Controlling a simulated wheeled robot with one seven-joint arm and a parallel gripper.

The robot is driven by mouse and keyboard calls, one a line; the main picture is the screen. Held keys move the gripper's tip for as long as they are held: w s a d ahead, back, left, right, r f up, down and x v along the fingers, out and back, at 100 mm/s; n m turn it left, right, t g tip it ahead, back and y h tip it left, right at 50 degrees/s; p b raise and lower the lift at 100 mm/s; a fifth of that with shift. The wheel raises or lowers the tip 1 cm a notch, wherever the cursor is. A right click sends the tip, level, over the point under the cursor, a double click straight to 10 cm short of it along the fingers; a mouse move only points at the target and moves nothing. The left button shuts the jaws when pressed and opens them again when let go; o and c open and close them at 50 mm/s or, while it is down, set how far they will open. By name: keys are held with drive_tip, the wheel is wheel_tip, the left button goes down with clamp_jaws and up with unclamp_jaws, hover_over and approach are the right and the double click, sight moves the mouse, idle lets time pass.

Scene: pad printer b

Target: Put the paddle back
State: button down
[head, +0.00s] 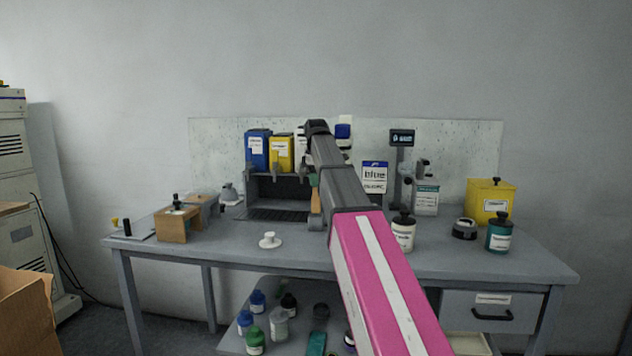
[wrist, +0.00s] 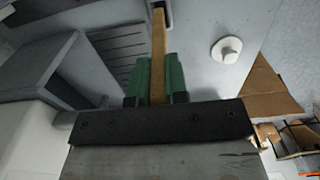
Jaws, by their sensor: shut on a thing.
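The paddle (wrist: 158,52) is a long, flat tan wooden piece. My gripper (wrist: 158,80), with green finger pads, is shut on it, and the paddle points away from the fingers. Its far end is at a dark slot-like shape near the top edge of the wrist view; I cannot tell whether they touch. In the head view, the paddle (head: 315,204) shows just left of my arm, below the green finger pads (head: 313,180), in front of the right side of the grey spray-booth-like bay (head: 249,190). My arm hides part of this area.
A white round knob-like piece (head: 270,240) stands on the grey bench (head: 290,256), and a wooden box (head: 178,226) stands at left. A white jar (head: 403,233) is just right of my arm. Blue and yellow cans (head: 257,148) stand on the bay. The front left bench is mostly clear.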

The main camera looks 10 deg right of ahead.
sight(316, 197)
drive_tip(key=shift+f, duration=2.95)
idle(3.9)
drive_tip(key=c, duration=1.3)
unclamp_jaws()
drive_tip(key=shift+c, duration=0.2)
drive_tip(key=shift+r, duration=0.1)
